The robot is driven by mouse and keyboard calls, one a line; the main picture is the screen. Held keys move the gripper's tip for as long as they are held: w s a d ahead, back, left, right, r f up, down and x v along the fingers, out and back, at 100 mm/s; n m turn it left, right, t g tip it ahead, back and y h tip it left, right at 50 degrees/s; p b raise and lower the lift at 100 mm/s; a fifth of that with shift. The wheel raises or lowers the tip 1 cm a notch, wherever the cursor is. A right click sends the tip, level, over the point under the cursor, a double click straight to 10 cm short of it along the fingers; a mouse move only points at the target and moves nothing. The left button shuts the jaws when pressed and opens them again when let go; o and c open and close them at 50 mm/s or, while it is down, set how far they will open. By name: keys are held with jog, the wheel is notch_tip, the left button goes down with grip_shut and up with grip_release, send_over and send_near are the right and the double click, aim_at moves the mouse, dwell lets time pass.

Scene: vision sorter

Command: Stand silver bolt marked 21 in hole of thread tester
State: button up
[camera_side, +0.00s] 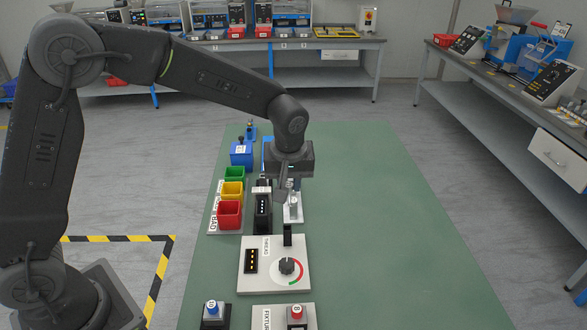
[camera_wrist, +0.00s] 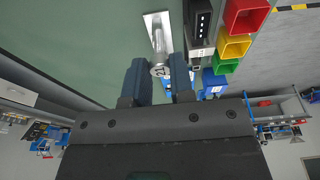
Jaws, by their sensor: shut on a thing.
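The silver bolt marked 21 shows its numbered head (camera_wrist: 159,72) between my fingertips in the wrist view. My gripper (camera_side: 290,190) is shut on it, pointing down over a small white plate (camera_side: 294,219). The bolt is small and partly hidden by the fingers in the side view; I cannot tell whether its lower end touches the plate. A white panel (camera_side: 247,284), which looks like the thread tester, lies nearer the camera, with a dark knob, a red and green arc, a black display and a black post. Its hole cannot be made out.
Red (camera_side: 229,214), yellow (camera_side: 232,189) and green (camera_side: 235,173) bins stand left of my gripper. A black upright unit (camera_side: 263,212) stands between them and the plate. A fixture plate (camera_side: 270,318) and a blue-topped button (camera_side: 212,308) are at the front. The green table (camera_side: 400,230) is clear on the right.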

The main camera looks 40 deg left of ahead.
jog(key=shift+s+d+f, duration=0.1)
jog(key=shift+s+f, duration=0.15)
jog(key=shift+f, duration=0.7)
jog(key=shift+s+d+f, duration=0.15)
jog(key=shift+s+f, duration=0.05)
jog(key=shift+f, duration=0.7)
jog(key=shift+s+d+f, duration=0.1)
jog(key=shift+s+f, duration=0.15)
jog(key=shift+f, duration=0.7)
jog(key=shift+f, duration=1.8)
jog(key=o, duration=1.3)
notch_tip(320, 180, up, 8)
jog(key=shift+r, duration=0.1)
